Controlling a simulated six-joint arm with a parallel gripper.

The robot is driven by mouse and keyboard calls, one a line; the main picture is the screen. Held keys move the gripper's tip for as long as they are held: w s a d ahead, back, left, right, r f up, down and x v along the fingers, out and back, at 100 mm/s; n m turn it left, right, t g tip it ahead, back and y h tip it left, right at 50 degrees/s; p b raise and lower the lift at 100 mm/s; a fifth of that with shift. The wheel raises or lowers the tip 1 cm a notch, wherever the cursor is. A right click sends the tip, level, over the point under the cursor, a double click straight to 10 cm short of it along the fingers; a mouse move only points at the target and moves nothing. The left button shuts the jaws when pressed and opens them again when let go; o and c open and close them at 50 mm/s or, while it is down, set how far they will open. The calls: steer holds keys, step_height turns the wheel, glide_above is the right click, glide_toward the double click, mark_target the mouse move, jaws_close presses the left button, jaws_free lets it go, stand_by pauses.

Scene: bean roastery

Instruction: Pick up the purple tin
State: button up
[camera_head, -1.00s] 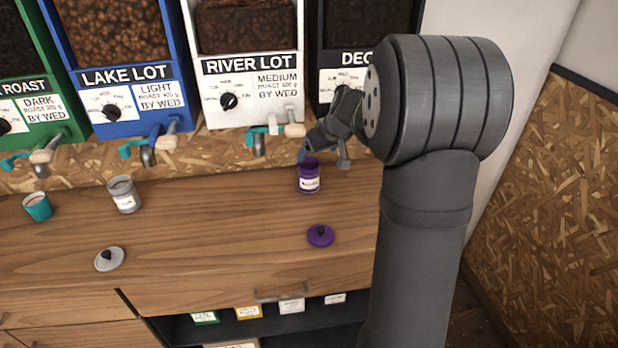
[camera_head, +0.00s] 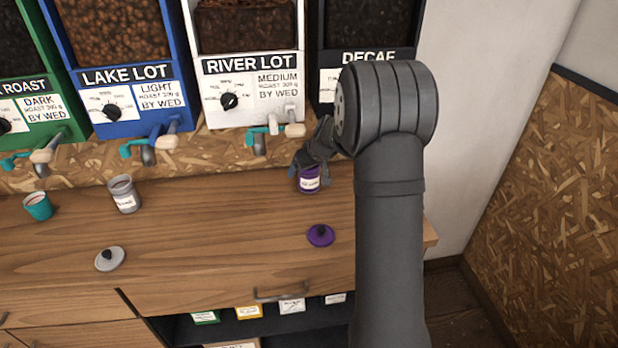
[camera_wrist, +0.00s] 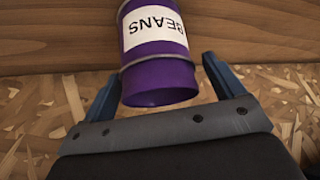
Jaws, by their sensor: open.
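The purple tin (camera_head: 310,186) stands upright on the wooden counter near its back edge, with a white label. It also shows in the wrist view (camera_wrist: 158,76), where the label reads BEANS upside down. My gripper (camera_head: 311,168) is at the tin, partly covering its top. In the wrist view my open gripper (camera_wrist: 158,78) has one finger on each side of the tin, with a visible gap on both sides near the tin's rim. A purple lid (camera_head: 320,236) with a dark knob lies on the counter in front of the tin.
Bean dispensers with taps, including River Lot (camera_head: 252,100), line the back. The counter's middle is clear.

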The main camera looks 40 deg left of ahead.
steer(key=c, duration=1.1)
